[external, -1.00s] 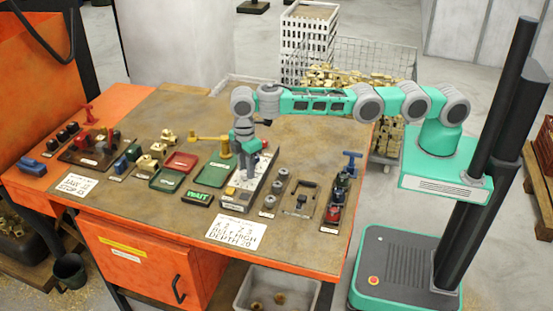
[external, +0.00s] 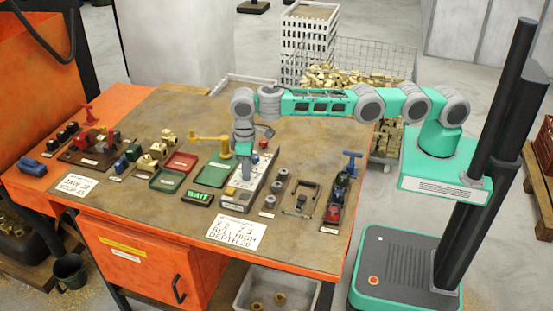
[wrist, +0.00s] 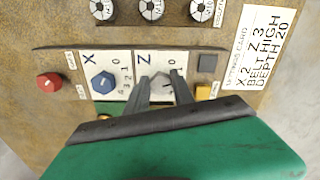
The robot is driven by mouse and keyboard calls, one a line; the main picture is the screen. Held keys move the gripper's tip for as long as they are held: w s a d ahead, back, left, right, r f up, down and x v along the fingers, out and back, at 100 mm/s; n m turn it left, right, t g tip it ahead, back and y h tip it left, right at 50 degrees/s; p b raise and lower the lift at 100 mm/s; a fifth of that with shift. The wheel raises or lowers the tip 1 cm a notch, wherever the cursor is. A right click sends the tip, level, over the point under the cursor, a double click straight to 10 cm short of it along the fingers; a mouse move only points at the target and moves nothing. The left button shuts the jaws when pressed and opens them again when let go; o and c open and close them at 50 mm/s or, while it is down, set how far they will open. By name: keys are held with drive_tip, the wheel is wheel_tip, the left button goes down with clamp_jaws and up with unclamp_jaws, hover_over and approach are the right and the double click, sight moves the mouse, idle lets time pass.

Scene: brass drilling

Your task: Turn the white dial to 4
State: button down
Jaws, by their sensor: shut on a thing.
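The white dial (wrist: 159,88) sits on the white Z plate of the control panel (external: 236,199). In the wrist view my gripper (wrist: 156,84) reaches over it, with a finger on each side, shut on the dial. I cannot tell exactly where the dial points. In the external view my gripper (external: 246,172) points down at the panel and hides the dial.
A blue dial (wrist: 102,83) on the X plate is close to the left. A yellow button (wrist: 203,91) and a dark square (wrist: 207,63) are close to the right. A red knob (wrist: 48,82) is farther left. A settings card (wrist: 262,48) lies beyond the panel.

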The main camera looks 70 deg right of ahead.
drive_tip(key=m+p, duration=0.1)
drive_tip(key=m, duration=0.2)
drive_tip(key=shift+a+r+m, duration=0.1)
drive_tip(key=shift+a+m, duration=0.05)
drive_tip(key=shift+m, duration=0.25)
drive_tip(key=m+p, duration=0.1)
drive_tip(key=m, duration=0.2)
drive_tip(key=shift+a+m, duration=0.1)
drive_tip(key=shift+m, duration=0.2)
drive_tip(key=m+p, duration=0.3)
drive_tip(key=m, duration=0.1)
drive_tip(key=shift+w+a+r, duration=0.1)
drive_tip(key=shift+m+p, duration=0.7)
drive_tip(key=shift+p, duration=0.1)
drive_tip(key=shift+f, duration=0.2)
drive_tip(key=c, duration=1.1)
unclamp_jaws()
